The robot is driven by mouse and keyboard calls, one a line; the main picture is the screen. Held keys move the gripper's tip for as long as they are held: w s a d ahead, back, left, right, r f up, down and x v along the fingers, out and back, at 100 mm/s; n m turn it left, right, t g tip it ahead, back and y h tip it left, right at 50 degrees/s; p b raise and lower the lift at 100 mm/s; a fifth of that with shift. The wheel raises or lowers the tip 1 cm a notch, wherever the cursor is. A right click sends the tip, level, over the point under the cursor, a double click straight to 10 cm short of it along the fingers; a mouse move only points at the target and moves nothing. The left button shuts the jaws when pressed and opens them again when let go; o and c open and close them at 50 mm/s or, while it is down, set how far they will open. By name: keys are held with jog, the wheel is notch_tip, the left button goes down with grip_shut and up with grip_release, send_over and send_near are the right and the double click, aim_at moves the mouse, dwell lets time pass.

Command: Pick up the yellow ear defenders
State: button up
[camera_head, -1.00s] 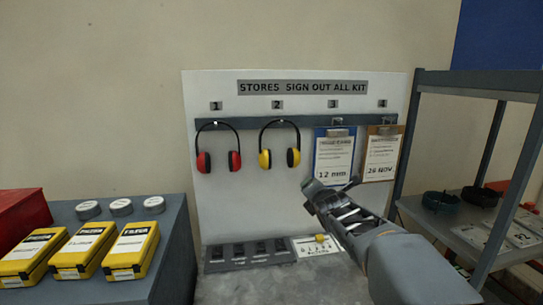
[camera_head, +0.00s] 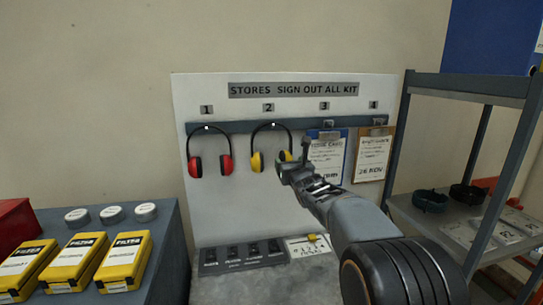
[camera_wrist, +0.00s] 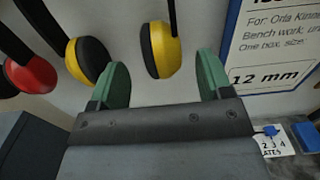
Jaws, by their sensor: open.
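The yellow ear defenders (camera_head: 257,161) hang by their black headband from a hook under number 2 on the board. My gripper (camera_head: 293,160) is in front of their right cup and hides part of it in the head view. In the wrist view both yellow cups show; the right cup (camera_wrist: 166,50) lies between my two open green-padded fingers (camera_wrist: 160,82), beyond their tips. The left cup (camera_wrist: 90,56) is outside the left finger. Nothing is held. I cannot tell the exact gap in depth.
Red ear defenders (camera_head: 226,165) hang to the left under number 1. Blue (camera_head: 330,150) and brown (camera_head: 372,158) clipboards hang to the right. Below are a grey slotted strip (camera_head: 240,256) and yellow filter boxes (camera_head: 122,260). A metal shelf (camera_head: 440,205) stands at the right.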

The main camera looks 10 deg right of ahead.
aim_at(288, 159)
jog(key=shift+w+d+r+p, duration=0.1)
jog(key=shift+w+r+p, duration=0.05)
jog(key=shift+w+p, duration=0.9)
jog(key=shift+w+d+r+p, duration=0.1)
jog(key=shift+w+p, duration=0.6)
jog(key=shift+w, duration=0.6)
jog(key=shift+w+f, duration=0.15)
jog(key=shift+w, duration=0.6)
jog(key=shift+c, duration=0.3)
jog(key=c, duration=1)
jog(key=shift+c, duration=0.4)
